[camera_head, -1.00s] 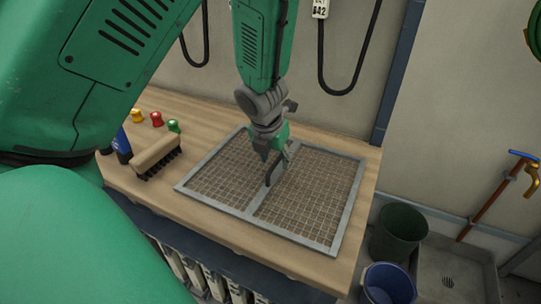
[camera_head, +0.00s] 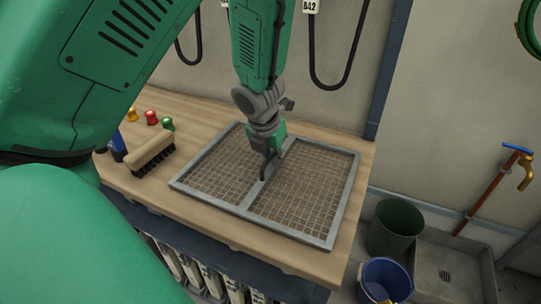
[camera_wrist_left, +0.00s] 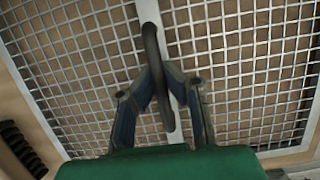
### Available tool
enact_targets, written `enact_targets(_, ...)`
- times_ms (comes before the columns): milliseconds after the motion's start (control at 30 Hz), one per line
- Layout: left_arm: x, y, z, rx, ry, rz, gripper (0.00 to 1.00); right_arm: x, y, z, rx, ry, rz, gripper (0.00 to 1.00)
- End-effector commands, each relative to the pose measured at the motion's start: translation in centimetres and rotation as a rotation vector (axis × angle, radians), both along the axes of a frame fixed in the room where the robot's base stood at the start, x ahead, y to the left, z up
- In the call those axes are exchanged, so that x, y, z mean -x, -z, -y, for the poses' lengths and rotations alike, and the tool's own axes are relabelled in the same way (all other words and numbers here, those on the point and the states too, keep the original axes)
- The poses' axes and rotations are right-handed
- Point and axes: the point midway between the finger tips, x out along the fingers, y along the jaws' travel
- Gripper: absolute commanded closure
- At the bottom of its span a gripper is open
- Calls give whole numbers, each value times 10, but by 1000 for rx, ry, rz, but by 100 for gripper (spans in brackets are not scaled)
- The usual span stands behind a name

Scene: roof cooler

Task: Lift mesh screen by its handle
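The mesh screen (camera_head: 309,232) is a grey-framed rectangle with a centre bar, lying flat on the wooden bench. Its dark curved handle (camera_wrist_left: 151,40) stands over the centre bar in the left wrist view. My left gripper (camera_head: 269,158) points down over the middle of the screen. In the left wrist view, the two fingers of my left gripper (camera_wrist_left: 161,72) are drawn in on either side of the handle and seem to touch it. The fingers partly hide the handle in the head view. My right gripper is not in view.
A brush (camera_head: 151,155) and several small coloured knobs (camera_head: 151,117) sit on the bench (camera_head: 205,215) left of the screen. A dark green bin (camera_head: 396,228) and a blue bucket (camera_head: 386,280) stand on the floor to the right. A wall is behind the bench.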

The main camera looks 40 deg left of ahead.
Motion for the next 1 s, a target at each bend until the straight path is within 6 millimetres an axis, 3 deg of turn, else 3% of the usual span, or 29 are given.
enact_targets(1000,-1,-59,-3,2,-2,2,100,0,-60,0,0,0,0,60)
